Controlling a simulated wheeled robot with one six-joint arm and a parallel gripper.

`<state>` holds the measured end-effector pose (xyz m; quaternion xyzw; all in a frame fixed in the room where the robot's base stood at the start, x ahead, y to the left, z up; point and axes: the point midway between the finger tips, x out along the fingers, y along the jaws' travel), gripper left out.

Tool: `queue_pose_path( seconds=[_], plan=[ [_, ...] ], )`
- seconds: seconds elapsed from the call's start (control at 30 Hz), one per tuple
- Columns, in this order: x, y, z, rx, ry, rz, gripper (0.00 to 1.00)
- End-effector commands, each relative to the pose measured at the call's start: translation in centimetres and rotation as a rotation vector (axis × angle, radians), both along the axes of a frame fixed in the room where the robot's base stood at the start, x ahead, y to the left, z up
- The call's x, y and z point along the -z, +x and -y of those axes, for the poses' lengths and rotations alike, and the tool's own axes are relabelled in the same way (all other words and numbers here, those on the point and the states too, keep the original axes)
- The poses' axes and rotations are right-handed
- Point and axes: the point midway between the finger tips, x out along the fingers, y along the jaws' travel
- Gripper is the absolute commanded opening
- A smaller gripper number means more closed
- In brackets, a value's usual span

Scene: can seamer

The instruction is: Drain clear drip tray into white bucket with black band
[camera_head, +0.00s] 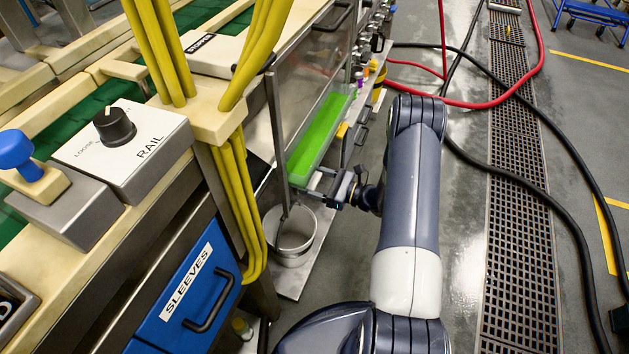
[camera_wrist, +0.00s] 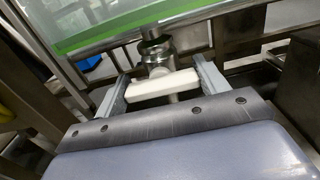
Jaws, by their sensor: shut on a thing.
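The clear drip tray (camera_head: 322,135) holds bright green liquid and hangs along the machine's side; its green edge also crosses the top of the wrist view (camera_wrist: 130,25). Under it in the wrist view is a metal valve (camera_wrist: 156,55) with a white handle (camera_wrist: 165,89). My gripper (camera_wrist: 163,86) has a finger at each end of this handle and is shut on it. In the head view my gripper (camera_head: 328,190) is at the tray's near end. A pale bucket (camera_head: 290,245) stands low beneath that end. I cannot make out a black band on it, and its inside is partly hidden by a metal post.
A metal post (camera_head: 277,135) and yellow hoses (camera_head: 240,205) stand left of the tray and bucket. A blue SLEEVES drawer (camera_head: 190,300) is at lower left. Red (camera_head: 480,104) and black hoses (camera_head: 530,180) cross the floor by a drain grate (camera_head: 515,200) at right.

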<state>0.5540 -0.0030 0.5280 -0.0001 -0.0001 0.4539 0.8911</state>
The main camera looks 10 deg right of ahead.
Motion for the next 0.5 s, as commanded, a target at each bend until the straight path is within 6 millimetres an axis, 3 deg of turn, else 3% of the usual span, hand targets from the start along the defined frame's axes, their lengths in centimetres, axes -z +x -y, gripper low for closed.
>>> queue_pose_path(
  seconds=[0.13,0.5],
  plan=[
    [0.01,-0.02,0.00,0.000,0.000,0.000,0.46],
    [0.25,-0.03,-0.01,-0.001,-0.044,0.060,0.46]
  ],
)
